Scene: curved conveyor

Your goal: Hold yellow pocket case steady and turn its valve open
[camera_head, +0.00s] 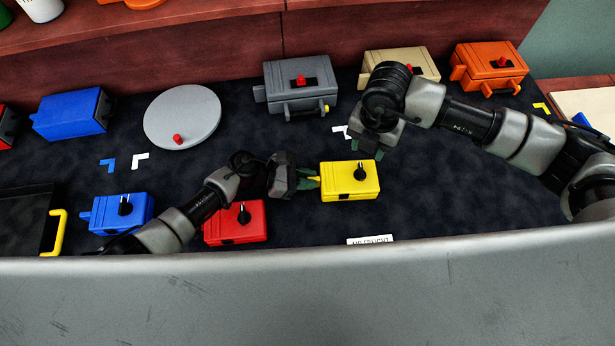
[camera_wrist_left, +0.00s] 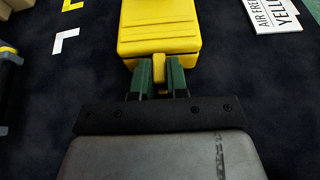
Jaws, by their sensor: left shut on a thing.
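The yellow pocket case (camera_head: 336,188) lies on the dark surface, with a black valve knob (camera_head: 360,174) on top. My left gripper (camera_head: 312,182) is at the case's left end, shut on its small yellow tab. In the left wrist view, the green fingers (camera_wrist_left: 160,80) sit on both sides of the tab, and the yellow case (camera_wrist_left: 158,28) lies straight ahead. The valve knob is out of that view. My right gripper (camera_head: 367,150) hangs above and just behind the case, with its fingertips apart. It does not appear to touch the knob.
A red case (camera_head: 225,230) and a blue case (camera_head: 112,217) lie to the left, near my left arm. A grey case (camera_head: 300,80), a tan case (camera_head: 415,58) and an orange case (camera_head: 490,62) stand along the back. A white label (camera_head: 370,240) lies in front.

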